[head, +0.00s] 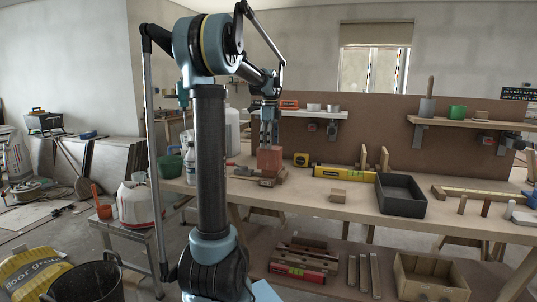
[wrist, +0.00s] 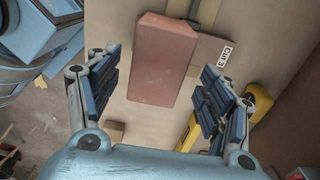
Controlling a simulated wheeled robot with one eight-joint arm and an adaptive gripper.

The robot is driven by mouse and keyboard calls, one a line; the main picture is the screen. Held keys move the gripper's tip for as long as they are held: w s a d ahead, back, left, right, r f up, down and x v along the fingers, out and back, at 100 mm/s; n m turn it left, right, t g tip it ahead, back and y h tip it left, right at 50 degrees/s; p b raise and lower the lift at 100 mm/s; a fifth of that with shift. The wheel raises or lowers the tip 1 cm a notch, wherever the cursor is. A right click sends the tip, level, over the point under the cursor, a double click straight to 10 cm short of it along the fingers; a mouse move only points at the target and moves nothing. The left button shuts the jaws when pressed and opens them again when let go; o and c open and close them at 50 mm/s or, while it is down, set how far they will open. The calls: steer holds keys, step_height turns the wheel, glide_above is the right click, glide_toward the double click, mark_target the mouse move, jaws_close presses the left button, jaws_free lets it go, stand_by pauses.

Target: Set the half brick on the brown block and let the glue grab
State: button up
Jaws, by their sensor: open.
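The half brick (head: 270,159), a reddish block, is at the left part of the bench, below my gripper (head: 270,134). In the wrist view the half brick (wrist: 163,62) lies beyond and between my open fingers (wrist: 163,100), with gaps on both sides. A flat brown piece with a white label (wrist: 212,50) shows beside and partly behind it; this looks like the brown block. The brick appears to rest on it, but the contact between them is hidden. My gripper is empty.
A yellow level (head: 345,173) lies to the right, with a small tan block (head: 338,196) in front of it. A dark tray (head: 401,196) stands farther right. A bottle (head: 191,163) is to the left. The bench front near the tan block is mostly clear.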

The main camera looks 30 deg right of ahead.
step_height(320, 180, up, 5)
steer(key=shift+r, duration=0.1)
steer(key=s+a+f+n, duration=0.3)
steer(key=a+n, duration=0.1)
steer(key=a, duration=0.5)
steer(key=s+a+f+n+t, duration=0.1)
steer(key=s+a+f+n, duration=0.15)
steer(key=a+n, duration=0.45)
steer(key=s+a+f+n, duration=0.2)
steer(key=a+f, duration=0.1)
steer(key=a, duration=0.7)
steer(key=s+a+f+n, duration=0.7)
steer(key=s+f, duration=0.1)
steer(key=f, duration=0.2)
steer(key=s+a+f+n+t, duration=0.1)
steer(key=s+a+f+n, duration=0.6)
steer(key=f, duration=0.3)
steer(key=shift+s+a+n, duration=0.15)
steer(key=shift+s+n, duration=0.3)
steer(key=shift+n, duration=0.05)
steer(key=shift+f, duration=0.1)
steer(key=shift+w+f, duration=0.15)
steer(key=shift+w, duration=0.25)
